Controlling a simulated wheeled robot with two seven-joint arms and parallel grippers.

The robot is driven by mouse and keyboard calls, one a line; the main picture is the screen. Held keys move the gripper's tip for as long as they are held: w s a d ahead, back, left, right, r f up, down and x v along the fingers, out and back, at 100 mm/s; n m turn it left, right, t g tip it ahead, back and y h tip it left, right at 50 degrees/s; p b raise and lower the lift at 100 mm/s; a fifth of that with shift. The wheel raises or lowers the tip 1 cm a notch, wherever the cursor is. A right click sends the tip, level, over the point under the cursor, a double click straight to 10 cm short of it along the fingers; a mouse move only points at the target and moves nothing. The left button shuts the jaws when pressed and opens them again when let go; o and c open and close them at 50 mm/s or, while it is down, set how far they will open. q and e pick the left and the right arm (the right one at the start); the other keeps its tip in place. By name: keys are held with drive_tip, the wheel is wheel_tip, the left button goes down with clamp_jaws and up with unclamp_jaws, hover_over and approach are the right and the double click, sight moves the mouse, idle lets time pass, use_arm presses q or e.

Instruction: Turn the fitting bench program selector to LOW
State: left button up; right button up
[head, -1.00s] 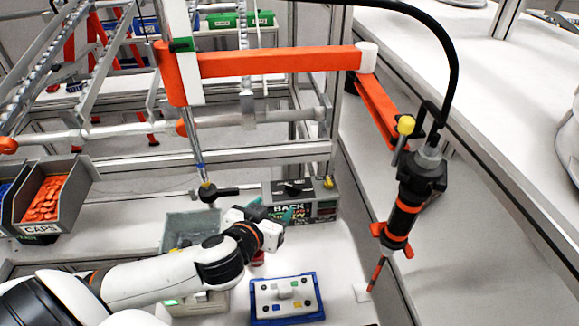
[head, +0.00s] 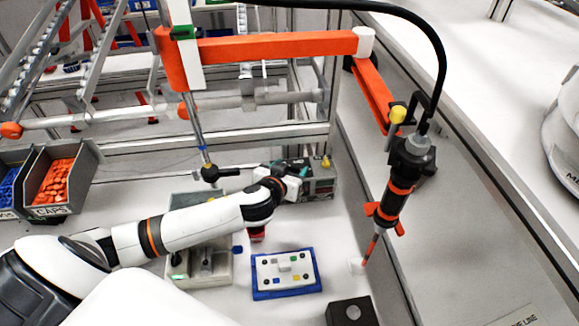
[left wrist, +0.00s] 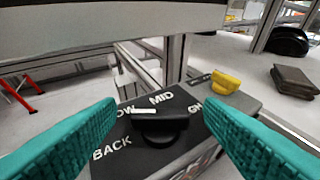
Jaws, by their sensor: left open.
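The fitting bench program selector is a black bar-shaped knob (left wrist: 160,121) on the dark top of a grey box. Labels BACK, MID and parts of LOW and HIGH surround it in the left wrist view. The knob's white mark is on its left part, beside the partly covered LOW label. My left gripper (left wrist: 160,108) is open, with a teal finger on each side of the knob and apparent gaps to it. In the head view the selector box (head: 321,184) stands at the back, and my left gripper (head: 290,180) covers its left part and the knob.
A yellow knob (left wrist: 226,80) sits on the box beyond the selector. A hanging black-and-orange screwdriver (head: 397,185) is to the right. A blue tray (head: 287,294) with a white panel, a bin of orange caps (head: 56,185) and a black block (head: 352,312) are nearby.

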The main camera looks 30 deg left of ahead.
use_arm(q)
drive_tip(key=shift+w, duration=0.1)
use_arm(e)
drive_tip(key=shift+s+a, duration=0.15)
drive_tip(key=shift+a, duration=0.1)
use_arm(q)
drive_tip(key=c, duration=1)
